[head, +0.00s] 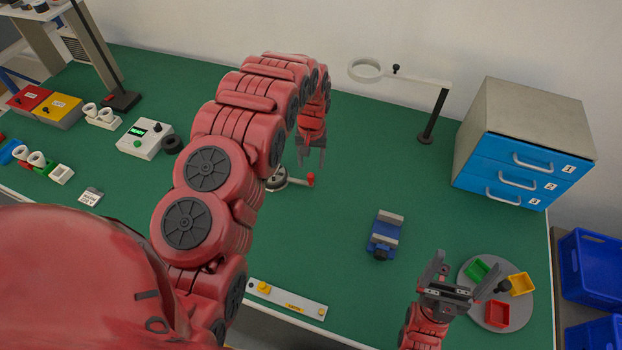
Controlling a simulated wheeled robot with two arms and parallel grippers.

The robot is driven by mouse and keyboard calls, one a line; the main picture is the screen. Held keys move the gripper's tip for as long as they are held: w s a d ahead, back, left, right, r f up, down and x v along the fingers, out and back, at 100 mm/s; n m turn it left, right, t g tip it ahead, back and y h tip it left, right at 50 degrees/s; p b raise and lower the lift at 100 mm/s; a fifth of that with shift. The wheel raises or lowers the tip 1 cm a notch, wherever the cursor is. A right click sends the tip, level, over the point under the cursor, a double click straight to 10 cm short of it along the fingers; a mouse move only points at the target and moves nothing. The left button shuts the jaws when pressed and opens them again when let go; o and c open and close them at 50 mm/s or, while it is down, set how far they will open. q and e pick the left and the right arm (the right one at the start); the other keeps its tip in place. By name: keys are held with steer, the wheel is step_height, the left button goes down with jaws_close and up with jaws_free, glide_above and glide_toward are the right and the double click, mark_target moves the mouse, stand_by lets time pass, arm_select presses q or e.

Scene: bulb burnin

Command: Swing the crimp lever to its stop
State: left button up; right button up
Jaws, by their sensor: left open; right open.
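The crimp lever (300,184) is a thin light bar with a red knob (310,179) at its right end. It reaches right from a round dark and grey base (277,181), which is partly hidden behind my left arm. My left gripper (312,161) points down with its fingers apart, just above and behind the red knob in the picture. I cannot tell whether it touches the knob. My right gripper (466,272) is open at the lower right, well away from the lever, and overlaps the edge of a round tray in the picture.
A blue vise-like block (385,236) stands right of the lever. The round grey tray (526,310) holds green, yellow and red bins. A magnifier stand (432,117) and a drawer cabinet (522,140) are at the back right. A pale bar (290,299) lies at the front edge.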

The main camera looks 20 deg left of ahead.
mark_target(311, 174)
arm_select(q)
step_height(311, 174, down, 4)
steer(key=shift+f+p, duration=0.2)
steer(key=shift+p, duration=0.8)
steer(key=shift+f, duration=0.7)
jaws_close()
